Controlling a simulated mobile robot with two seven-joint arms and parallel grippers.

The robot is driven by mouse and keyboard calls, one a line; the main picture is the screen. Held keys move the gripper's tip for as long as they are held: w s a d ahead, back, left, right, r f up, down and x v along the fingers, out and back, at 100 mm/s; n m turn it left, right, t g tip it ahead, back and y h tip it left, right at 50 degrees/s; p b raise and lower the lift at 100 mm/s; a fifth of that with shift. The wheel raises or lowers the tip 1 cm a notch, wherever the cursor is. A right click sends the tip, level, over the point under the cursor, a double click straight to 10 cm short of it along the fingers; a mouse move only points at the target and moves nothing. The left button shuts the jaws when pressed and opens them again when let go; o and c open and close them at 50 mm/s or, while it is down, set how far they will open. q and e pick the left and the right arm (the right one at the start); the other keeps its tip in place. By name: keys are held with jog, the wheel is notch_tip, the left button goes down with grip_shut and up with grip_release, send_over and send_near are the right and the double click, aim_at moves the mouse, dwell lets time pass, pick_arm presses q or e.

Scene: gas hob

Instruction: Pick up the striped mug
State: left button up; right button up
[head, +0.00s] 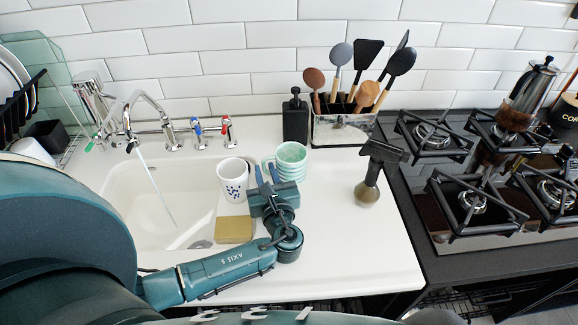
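The striped mug (291,157), pale with green bands and a green inside, stands upright on the white counter right of the sink. Its handle is on the left side, facing my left gripper. My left gripper (267,173) is at the mug's near left side. Its two blue fingers point toward the handle with a gap between them. I cannot tell whether the handle lies between the fingers or whether they touch it. The gripper body hides the mug's lower front. My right gripper is not in view.
A white cup with blue spots (233,178) stands close left of the gripper, and a tan sponge (234,229) lies in front of it. A black bottle (295,118) and a utensil holder (343,128) stand behind. A dark-handled brush (368,192) stands right, before the gas hob (470,200).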

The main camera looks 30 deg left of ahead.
pick_arm(q)
jog(key=shift+w+a, duration=0.15)
jog(key=shift+c, duration=0.6)
grip_shut()
jog(key=shift+r, duration=0.1)
